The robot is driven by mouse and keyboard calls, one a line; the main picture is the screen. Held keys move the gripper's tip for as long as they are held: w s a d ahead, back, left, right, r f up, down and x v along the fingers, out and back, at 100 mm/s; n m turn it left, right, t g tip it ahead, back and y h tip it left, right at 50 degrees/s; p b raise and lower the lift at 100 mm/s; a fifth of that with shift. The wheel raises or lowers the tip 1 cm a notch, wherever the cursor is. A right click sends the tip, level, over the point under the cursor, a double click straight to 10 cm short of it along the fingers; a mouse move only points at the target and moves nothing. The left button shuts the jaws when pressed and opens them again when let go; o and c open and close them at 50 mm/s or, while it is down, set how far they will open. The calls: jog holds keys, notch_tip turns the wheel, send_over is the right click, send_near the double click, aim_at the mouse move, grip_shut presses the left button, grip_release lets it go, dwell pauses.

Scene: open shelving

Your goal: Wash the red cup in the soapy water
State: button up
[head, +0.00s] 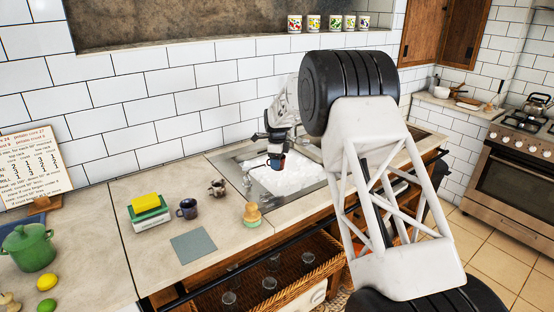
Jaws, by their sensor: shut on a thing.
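My gripper (276,152) points down over the sink, shut on a small cup (276,163). White soapy water (295,180) fills the sink basin (240,174) just below the cup. I cannot tell whether the cup's bottom touches the foam. My arm hides the right part of the sink area.
On the counter left of the sink are a dark blue mug (187,209), a small brown vessel (217,188), a yellow sponge (145,200), a grey cloth (193,246) and a wooden brush (252,214). A green pot (28,248) stands far left. Patterned cups line the wall ledge (240,33).

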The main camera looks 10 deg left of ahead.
notch_tip(320, 180, down, 14)
dwell(1.4)
jog(key=shift+r, duration=0.1)
jog(key=shift+w+a, duration=0.15)
jog(key=shift+w, duration=0.2)
dwell(0.5)
jog(key=shift+w+a, duration=0.2)
jog(key=shift+w, duration=0.45)
jog(key=shift+w, duration=0.1)
jog(key=shift+s+d, duration=0.1)
jog(key=shift+s, duration=0.3)
dwell(0.3)
jog(key=shift+s+d, duration=0.1)
jog(key=shift+s, duration=0.2)
jog(key=shift+s+d, duration=0.15)
jog(key=shift+s, duration=0.25)
jog(key=shift+w+a, duration=0.25)
jog(key=shift+w, duration=0.45)
dwell(0.4)
